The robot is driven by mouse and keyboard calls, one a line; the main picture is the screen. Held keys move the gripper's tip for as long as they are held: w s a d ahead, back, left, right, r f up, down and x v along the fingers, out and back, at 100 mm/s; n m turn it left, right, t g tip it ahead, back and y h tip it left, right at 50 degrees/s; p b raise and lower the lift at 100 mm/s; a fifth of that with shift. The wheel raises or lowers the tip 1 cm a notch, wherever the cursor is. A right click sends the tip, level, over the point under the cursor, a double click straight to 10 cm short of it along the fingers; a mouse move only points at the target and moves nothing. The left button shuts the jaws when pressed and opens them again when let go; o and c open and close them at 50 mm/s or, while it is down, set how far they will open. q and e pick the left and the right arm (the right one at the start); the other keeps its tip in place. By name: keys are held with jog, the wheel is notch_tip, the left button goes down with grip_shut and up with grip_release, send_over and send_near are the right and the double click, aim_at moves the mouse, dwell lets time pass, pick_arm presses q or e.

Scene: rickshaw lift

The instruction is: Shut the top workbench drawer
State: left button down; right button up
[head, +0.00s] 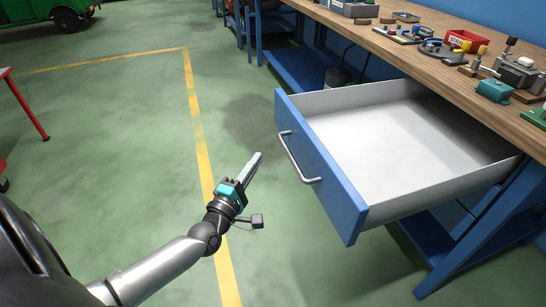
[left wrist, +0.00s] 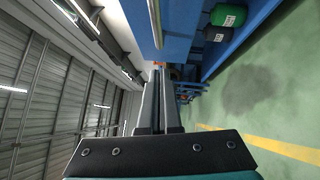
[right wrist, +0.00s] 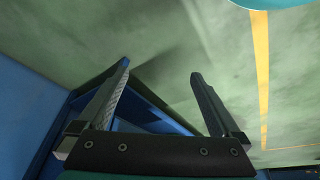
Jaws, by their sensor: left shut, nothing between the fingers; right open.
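The top workbench drawer (head: 330,180) is pulled far out and empty, with a blue front, pale inside and a silver bar handle (head: 297,162). My left gripper (head: 257,156) is shut and empty, to the left of the drawer front and apart from the handle. In the left wrist view its closed fingers (left wrist: 158,78) point along a blue surface with a metal bar (left wrist: 155,22), which looks like the drawer front and handle. My right gripper (right wrist: 160,76) is open and empty in the right wrist view, with green floor and a blue frame beyond. It is outside the head view.
The wooden workbench top (head: 440,65) holds several tools, fixtures and a red bin (head: 467,41). Blue bench legs (head: 480,230) stand below the drawer at the right. The green floor left of the drawer is clear, crossed by a yellow line (head: 200,150). A green vehicle (head: 45,14) stands far back.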

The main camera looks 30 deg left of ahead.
pick_arm(q)
jog(key=shift+w+d+r, duration=0.15)
jog(key=shift+w+d, duration=0.25)
jog(key=shift+w, duration=0.35)
jog(key=shift+w+d+r, duration=0.15)
jog(key=shift+w+d, duration=0.25)
jog(key=shift+w, duration=0.4)
jog(key=shift+w+d+r, duration=0.15)
jog(key=shift+w+d, duration=0.25)
jog(key=shift+w, duration=0.35)
jog(key=shift+d, duration=0.1)
